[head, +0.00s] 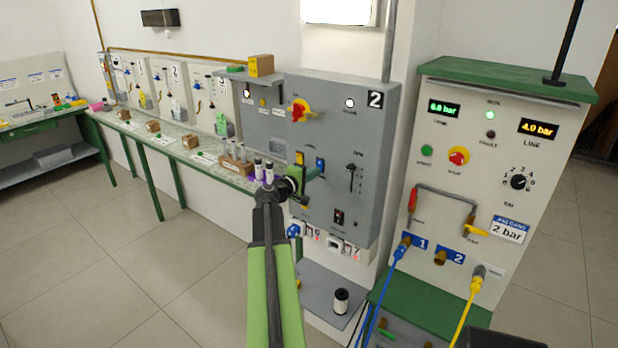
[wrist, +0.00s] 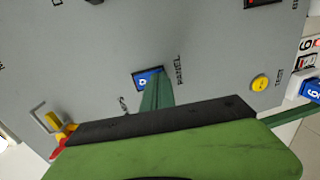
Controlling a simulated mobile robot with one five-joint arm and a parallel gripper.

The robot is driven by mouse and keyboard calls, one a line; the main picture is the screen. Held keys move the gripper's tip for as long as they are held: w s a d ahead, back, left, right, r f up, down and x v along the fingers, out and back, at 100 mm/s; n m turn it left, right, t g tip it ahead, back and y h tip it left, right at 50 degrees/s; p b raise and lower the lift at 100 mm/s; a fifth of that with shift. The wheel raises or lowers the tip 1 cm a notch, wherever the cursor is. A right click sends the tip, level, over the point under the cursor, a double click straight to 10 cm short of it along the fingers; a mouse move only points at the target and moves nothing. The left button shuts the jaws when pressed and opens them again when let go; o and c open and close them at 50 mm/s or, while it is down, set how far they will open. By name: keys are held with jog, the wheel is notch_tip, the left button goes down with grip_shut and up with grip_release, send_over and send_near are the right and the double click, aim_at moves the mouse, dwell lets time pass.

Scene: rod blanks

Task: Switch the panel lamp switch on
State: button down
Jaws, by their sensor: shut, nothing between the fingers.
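The panel lamp switch looks to be the small blue switch (head: 320,163) on the grey cabinet marked 2. In the wrist view the blue switch (wrist: 146,79) has a partly readable label beside it that seems to start with "PANEL". My gripper (head: 314,174) is shut and empty, with its green fingers pointing at the cabinet just below the switch. In the wrist view my gripper (wrist: 153,92) overlaps the switch's edge and hides part of it. I cannot tell whether the tip touches it, or which way the switch is set.
A white round lamp (head: 350,103) glows above on the grey cabinet (head: 330,125). A yellow part (head: 299,158) is left of the switch. A yellow round button (wrist: 260,83) is close by. A red-and-yellow rotary handle (head: 300,110) is higher. The white test panel (head: 470,190) stands right.

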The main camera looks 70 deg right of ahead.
jog(key=shift+d, duration=0.1)
jog(key=shift+d, duration=0.15)
dwell(0.3)
jog(key=w+a+f+b, duration=0.1)
jog(key=w+a, duration=0.2)
jog(key=a, duration=1)
jog(key=shift+w+a+f+b, duration=0.2)
jog(key=shift+a+f+b, duration=0.05)
jog(key=shift+f+b, duration=0.15)
